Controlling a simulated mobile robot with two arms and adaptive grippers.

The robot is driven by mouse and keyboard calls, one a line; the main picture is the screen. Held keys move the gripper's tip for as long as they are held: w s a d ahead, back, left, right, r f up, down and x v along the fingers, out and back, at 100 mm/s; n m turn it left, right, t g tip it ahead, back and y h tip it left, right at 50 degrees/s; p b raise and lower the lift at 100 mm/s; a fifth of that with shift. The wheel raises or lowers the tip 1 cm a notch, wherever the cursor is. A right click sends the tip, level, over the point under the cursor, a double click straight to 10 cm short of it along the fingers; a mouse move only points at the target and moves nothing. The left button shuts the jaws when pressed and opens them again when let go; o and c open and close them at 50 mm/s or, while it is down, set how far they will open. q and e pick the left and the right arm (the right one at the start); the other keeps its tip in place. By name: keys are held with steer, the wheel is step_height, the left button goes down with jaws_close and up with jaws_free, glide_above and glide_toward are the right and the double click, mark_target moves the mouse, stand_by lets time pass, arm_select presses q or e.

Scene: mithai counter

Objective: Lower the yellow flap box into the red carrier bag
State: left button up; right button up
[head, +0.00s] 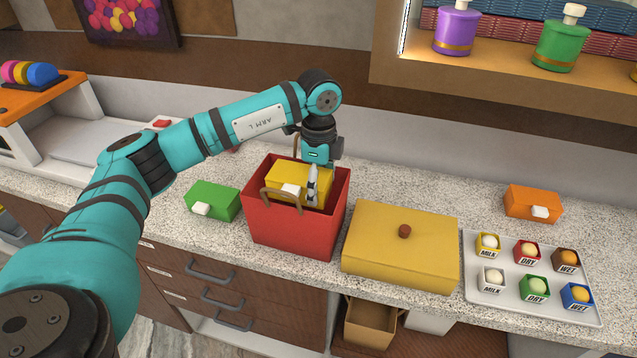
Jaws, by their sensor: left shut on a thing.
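The red carrier bag (294,230) stands open and upright on the counter, with its thin brown handles up at its rim. The yellow flap box (288,177) is inside the bag's mouth, its top a little below the rim; its lower part is hidden by the bag wall. A pale tab shows on its near face. My left gripper (312,186) reaches down into the bag and is shut on the yellow flap box. The bag and arm hide part of the fingers. My right gripper is not in view.
A green box (213,201) sits just left of the bag. A large yellow lidded box (401,250) stands close on its right. Farther right are an orange box (532,203) and a white tray (534,309) of sweets. Clear counter lies behind the large yellow box.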

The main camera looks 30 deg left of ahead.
arm_select(q)
steer(key=shift+f, duration=0.1)
steer(key=shift+f+b, duration=0.8)
steer(key=shift+f, duration=0.3)
steer(key=shift+f, duration=0.15)
steer(key=shift+f+b, duration=0.75)
steer(key=shift+f, duration=0.3)
steer(key=shift+f+b, duration=0.75)
steer(key=shift+f, duration=0.45)
steer(key=shift+f, duration=0.1)
steer(key=shift+f+b, duration=0.5)
steer(key=shift+f, duration=0.2)
